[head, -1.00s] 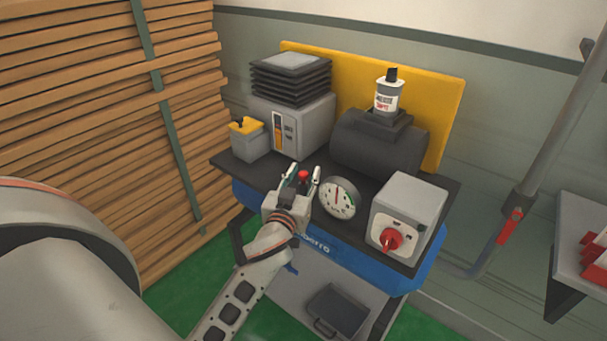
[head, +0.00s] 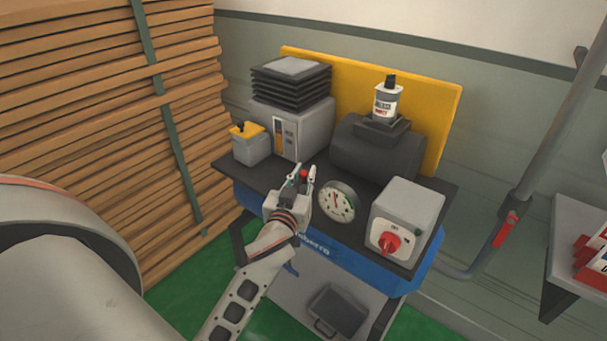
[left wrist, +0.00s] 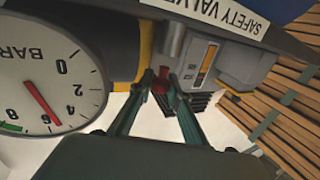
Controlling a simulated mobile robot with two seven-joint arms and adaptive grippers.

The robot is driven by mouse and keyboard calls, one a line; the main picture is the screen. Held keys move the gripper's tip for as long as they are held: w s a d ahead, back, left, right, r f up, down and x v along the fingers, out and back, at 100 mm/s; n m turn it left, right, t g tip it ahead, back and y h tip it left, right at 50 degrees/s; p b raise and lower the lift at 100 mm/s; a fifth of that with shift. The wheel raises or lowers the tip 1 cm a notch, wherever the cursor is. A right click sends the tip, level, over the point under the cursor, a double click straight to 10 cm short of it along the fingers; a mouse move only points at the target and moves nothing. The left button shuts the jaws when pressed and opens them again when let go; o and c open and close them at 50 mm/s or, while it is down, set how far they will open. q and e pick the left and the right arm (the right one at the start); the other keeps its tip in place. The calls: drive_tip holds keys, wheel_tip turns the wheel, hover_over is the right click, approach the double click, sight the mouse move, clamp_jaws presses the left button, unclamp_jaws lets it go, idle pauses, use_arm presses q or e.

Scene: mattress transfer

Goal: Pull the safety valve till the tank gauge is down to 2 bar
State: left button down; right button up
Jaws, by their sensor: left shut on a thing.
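My left gripper (head: 304,170) is shut on the small red knob (head: 304,174) of the safety valve, at the front edge of the bench. In the left wrist view the red knob (left wrist: 161,80) shows between the two fingertips, beneath the SAFETY VALVE label (left wrist: 235,12). The round white tank gauge (head: 337,202) stands just right of the gripper. In the left wrist view the gauge (left wrist: 35,75) shows tilted, its red needle between 4 and 6 bar, and a green band near 8. My right gripper is not in view.
A grey box with a red rotary switch (head: 389,243) stands right of the gauge. Behind are a dark cylinder (head: 375,152) with a bottle on it and a grey unit with black bellows (head: 290,85). Stacked wooden slats (head: 95,120) fill the left.

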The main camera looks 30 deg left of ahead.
use_arm(q)
drive_tip(key=c, duration=1.9)
unclamp_jaws()
drive_tip(key=shift+s+d, duration=0.2)
drive_tip(key=shift+s, duration=0.35)
drive_tip(key=v, duration=1.1)
drive_tip(key=shift+w, duration=0.1)
